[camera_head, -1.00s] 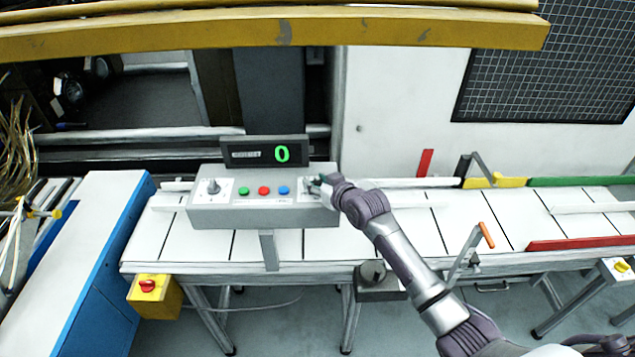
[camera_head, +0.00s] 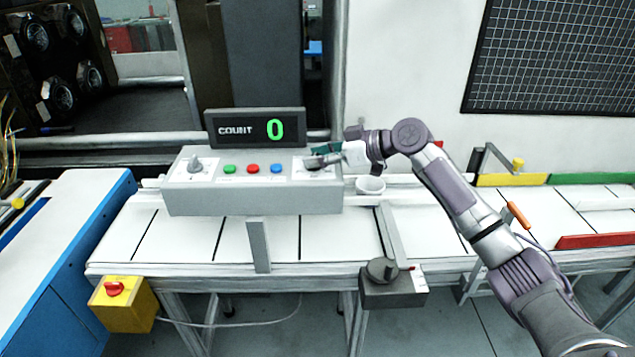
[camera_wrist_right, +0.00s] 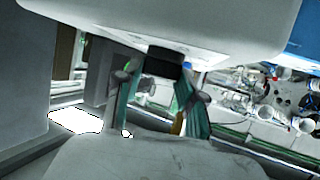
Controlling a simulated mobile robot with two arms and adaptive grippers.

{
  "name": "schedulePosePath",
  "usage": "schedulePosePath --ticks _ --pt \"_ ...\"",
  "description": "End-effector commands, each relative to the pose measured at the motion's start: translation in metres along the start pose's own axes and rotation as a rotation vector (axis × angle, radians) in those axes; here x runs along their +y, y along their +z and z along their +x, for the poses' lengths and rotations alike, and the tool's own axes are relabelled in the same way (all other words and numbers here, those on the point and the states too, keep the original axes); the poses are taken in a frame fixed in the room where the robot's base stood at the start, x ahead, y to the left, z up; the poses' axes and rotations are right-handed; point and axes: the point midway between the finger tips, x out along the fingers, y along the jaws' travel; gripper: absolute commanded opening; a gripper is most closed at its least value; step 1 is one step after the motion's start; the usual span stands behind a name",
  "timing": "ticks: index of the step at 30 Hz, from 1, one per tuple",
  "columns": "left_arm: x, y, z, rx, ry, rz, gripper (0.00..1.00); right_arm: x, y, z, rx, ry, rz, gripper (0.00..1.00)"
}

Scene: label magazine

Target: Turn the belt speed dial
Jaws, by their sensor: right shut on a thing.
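A grey control box (camera_head: 250,200) stands on the conveyor. Its sloped panel has a grey dial (camera_head: 195,165) at the left end, and green, red and blue buttons in the middle. My right gripper (camera_head: 318,160) is at the panel's right end, shut on the dial there, which it mostly hides in the head view. In the right wrist view the dark dial (camera_wrist_right: 165,64) shows between the two green-edged fingers of the right gripper (camera_wrist_right: 155,80). The dial's pointer and scale are not readable. My left gripper is not in view.
A count display (camera_head: 255,128) behind the box reads a green 0. A white cup (camera_head: 370,190) is right of the box. A grey box with a dark knob (camera_head: 383,270) and a yellow box with a red knob (camera_head: 114,289) are on the conveyor's front side.

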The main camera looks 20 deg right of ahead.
Motion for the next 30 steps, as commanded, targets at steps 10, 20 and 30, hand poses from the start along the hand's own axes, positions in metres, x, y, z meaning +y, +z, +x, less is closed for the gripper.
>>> schedulePosePath --ticks 10,20,30 --pt "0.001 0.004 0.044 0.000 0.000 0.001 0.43 0.004 0.002 0.002 0.002 -0.244 -0.095 0.05" --pt "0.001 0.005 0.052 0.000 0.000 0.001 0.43 0.004 0.000 0.002 -0.001 -0.359 -0.143 0.05" --pt "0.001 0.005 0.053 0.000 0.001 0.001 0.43 0.004 0.001 0.002 -0.003 -0.380 -0.153 0.05"
